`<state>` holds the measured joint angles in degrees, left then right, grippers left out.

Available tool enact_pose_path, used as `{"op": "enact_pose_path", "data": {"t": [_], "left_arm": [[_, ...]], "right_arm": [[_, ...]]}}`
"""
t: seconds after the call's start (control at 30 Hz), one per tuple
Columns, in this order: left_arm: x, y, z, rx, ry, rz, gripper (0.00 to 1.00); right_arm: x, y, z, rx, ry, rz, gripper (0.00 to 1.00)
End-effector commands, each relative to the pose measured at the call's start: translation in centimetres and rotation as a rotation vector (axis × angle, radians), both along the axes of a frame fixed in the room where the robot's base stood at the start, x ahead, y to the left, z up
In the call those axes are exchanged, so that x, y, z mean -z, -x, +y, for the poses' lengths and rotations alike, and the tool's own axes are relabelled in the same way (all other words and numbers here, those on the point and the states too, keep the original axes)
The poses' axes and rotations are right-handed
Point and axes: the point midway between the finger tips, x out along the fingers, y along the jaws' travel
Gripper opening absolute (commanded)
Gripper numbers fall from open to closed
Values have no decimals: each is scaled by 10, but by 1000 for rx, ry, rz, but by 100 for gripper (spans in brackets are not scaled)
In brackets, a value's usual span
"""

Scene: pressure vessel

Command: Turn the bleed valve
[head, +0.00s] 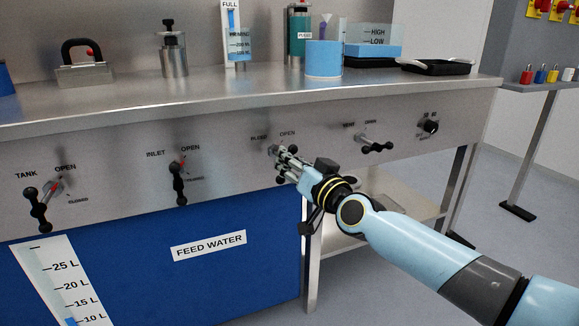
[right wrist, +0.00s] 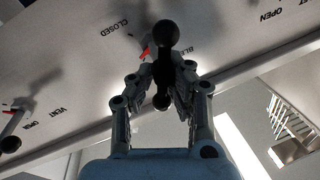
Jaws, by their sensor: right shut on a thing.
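The bleed valve's black handle has ball ends and shows in the right wrist view (right wrist: 166,36). It stands about upright in that picture, with a red pointer (right wrist: 145,53) beside it and the word CLOSED to its upper left. My right gripper (right wrist: 160,82) is shut on the handle, one finger on each side, with a ball end on either side of the grip. In the head view my right gripper (head: 284,158) is at the panel under the BLEED and OPEN labels and hides most of the valve. My left gripper is not in view.
Other valves on the panel are tank (head: 40,205), inlet (head: 179,182) and vent (head: 376,145), with a black knob (head: 429,126) at the right. The steel bench top (head: 215,88) above holds a padlock-like block (head: 82,66) and a blue cup (head: 324,60).

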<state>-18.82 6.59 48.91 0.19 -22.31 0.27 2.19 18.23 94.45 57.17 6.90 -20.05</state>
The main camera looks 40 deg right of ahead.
Motion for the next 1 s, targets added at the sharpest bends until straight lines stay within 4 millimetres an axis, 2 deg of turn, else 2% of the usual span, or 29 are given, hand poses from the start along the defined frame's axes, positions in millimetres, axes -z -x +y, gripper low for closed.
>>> {"op": "enact_pose_path", "data": {"t": [0.07,0.2,0.4,0.73,1.0], "left_arm": [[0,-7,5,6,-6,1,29],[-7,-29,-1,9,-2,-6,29],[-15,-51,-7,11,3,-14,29],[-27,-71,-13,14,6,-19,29],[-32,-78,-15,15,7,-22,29]], "right_arm": [[6,1,3,-6,-73,-9,0],[6,1,1,-6,-204,-40,0],[6,1,0,-5,-389,-85,0],[6,1,-2,-5,-694,-159,0],[6,1,-3,-6,-927,-219,0]]}}
